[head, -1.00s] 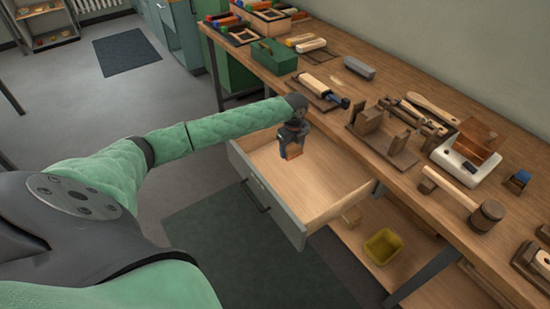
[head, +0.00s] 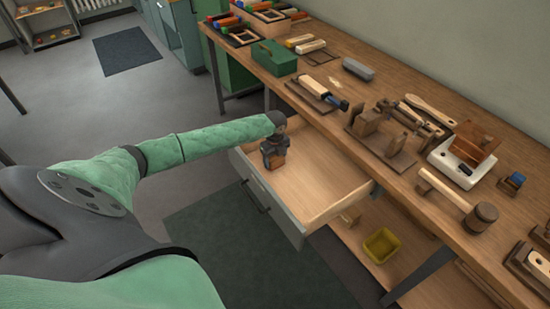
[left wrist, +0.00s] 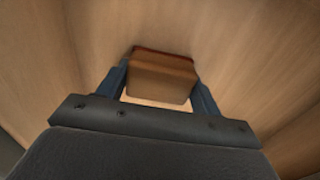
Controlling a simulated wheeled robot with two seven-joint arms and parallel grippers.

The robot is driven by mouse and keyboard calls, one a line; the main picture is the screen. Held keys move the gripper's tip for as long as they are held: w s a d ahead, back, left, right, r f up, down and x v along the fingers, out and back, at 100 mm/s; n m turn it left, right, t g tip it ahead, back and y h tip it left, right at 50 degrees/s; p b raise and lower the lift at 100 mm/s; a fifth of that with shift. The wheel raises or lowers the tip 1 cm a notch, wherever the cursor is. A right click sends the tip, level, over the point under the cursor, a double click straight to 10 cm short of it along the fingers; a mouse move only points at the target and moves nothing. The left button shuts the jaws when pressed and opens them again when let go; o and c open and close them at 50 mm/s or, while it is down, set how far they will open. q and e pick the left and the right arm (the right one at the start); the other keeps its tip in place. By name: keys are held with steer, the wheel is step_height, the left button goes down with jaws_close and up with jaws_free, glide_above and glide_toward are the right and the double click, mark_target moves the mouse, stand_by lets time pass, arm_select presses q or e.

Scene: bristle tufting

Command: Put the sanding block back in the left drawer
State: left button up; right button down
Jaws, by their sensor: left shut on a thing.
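The sanding block (head: 277,160) is a small brown block, seen in the head view below my left gripper (head: 274,154). In the left wrist view the block (left wrist: 162,78) sits between the two blue fingers of the gripper (left wrist: 160,88), which is shut on it. I cannot tell whether the block touches the drawer floor. My right gripper is not in view.
The workbench (head: 375,125) above the drawer carries a green box (head: 274,57), a grey block (head: 358,69), a mallet (head: 460,200) and several other tools. A yellow bin (head: 381,246) stands on the lower shelf. The rest of the drawer floor looks clear.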

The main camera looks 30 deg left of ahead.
mark_target(275, 157)
arm_select(q)
steer(key=shift+f, duration=0.1)
steer(key=o, duration=1)
steer(key=shift+c, duration=0.2)
steer(key=shift+r, duration=0.55)
step_height(275, 157, up, 11)
steer(key=b, duration=0.2)
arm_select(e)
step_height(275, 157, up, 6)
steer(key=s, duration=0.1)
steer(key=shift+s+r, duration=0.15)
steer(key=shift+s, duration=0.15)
arm_select(q)
steer(key=shift+r, duration=0.1)
